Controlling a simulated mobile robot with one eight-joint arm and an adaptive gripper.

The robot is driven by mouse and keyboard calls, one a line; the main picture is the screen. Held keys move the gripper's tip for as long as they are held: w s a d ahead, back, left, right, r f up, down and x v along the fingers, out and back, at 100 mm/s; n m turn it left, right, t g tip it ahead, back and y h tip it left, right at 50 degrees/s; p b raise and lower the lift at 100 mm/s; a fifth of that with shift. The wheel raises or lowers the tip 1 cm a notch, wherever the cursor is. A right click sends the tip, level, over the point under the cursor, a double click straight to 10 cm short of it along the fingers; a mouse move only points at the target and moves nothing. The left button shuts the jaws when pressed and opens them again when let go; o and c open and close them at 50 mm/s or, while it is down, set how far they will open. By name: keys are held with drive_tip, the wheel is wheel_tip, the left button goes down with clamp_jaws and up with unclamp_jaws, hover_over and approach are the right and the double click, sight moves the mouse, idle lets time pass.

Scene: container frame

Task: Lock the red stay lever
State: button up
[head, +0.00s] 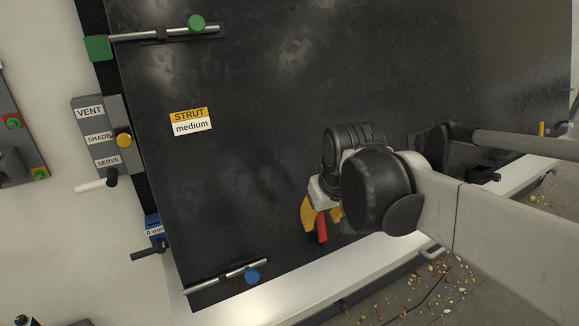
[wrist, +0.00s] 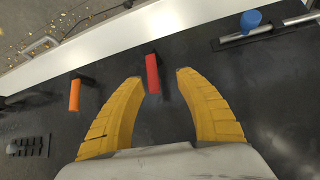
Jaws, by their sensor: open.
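The red stay lever (wrist: 152,73) stands out from the black panel, near its edge by the white sill. In the wrist view it lies between the tips of my gripper (wrist: 157,76), whose two yellow fingers are spread open. I cannot tell whether a finger touches it. In the head view the red lever (head: 321,227) shows just below my gripper (head: 318,218), partly hidden by the fingers and wrist.
An orange lever (wrist: 75,95) stands left of the red one in the wrist view. A blue-knobbed bolt (head: 251,275) sits at the panel's lower left. The white sill (head: 330,265) runs along the panel's lower edge. A box labelled VENT, SHADE, SERVE (head: 108,150) is at left.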

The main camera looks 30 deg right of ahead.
sight(321, 218)
wheel_tip(321, 218, up, 4)
drive_tip(key=d+p, duration=0.2)
drive_tip(key=x, duration=1.1)
drive_tip(key=shift+w+a, duration=0.2)
drive_tip(key=shift+a, duration=0.05)
drive_tip(key=shift+c, duration=0.5)
clamp_jaws()
